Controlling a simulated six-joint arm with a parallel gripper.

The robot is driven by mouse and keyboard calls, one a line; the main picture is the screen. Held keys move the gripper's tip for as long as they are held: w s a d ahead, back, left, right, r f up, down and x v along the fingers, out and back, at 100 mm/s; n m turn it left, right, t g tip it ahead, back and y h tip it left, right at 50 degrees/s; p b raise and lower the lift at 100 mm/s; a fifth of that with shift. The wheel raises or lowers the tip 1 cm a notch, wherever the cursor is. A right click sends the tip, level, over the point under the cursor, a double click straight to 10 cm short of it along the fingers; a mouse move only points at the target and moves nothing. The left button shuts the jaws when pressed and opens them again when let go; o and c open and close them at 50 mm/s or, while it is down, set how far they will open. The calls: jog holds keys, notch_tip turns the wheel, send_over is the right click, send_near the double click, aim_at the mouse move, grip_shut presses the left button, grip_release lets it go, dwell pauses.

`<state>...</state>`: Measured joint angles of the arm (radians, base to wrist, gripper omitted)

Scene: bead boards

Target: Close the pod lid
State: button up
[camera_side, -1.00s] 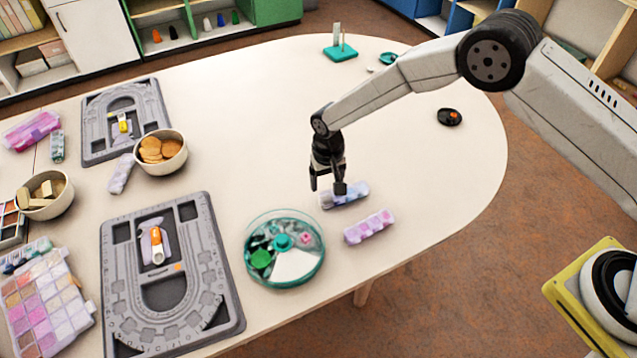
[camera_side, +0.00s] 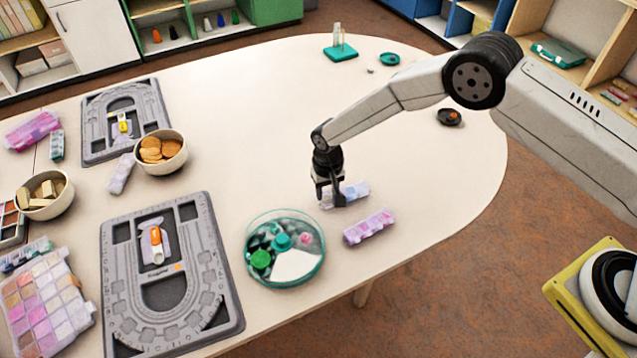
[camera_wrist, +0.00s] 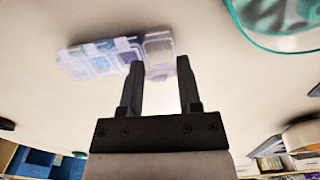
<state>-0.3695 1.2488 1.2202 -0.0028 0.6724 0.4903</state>
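A small translucent bead pod strip (camera_side: 355,190) with blue and lilac contents lies on the table under my gripper (camera_side: 333,200). In the wrist view the strip (camera_wrist: 100,57) shows several compartments in a row. The clear end compartment (camera_wrist: 158,50) lies just beyond my fingertips (camera_wrist: 159,64). Its flap looks raised, but I cannot be sure. My gripper is open, its two fingers apart with nothing visibly held. In the side view the fingers hide part of the strip's left end. I cannot tell whether they touch it.
A second, pinkish pod strip (camera_side: 369,227) lies just in front. A round teal-rimmed tray (camera_side: 322,262) stands to the left, with a grey bead board (camera_side: 115,290) beyond it.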

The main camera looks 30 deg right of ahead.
jog(key=shift+s+t, duration=0.1)
jog(key=shift+t, duration=0.2)
grip_shut()
jog(key=shift+s+f+t, duration=0.1)
jog(key=shift+s+t, duration=0.05)
jog(key=shift+t, duration=0.25)
jog(key=o, duration=1)
grip_release()
jog(key=shift+s+r, duration=0.15)
jog(key=shift+r, duration=1.15)
jog(key=shift+s+r, duration=0.2)
jog(key=shift+r, duration=1.05)
jog(key=shift+s+r, duration=0.15)
jog(key=shift+r, duration=1.15)
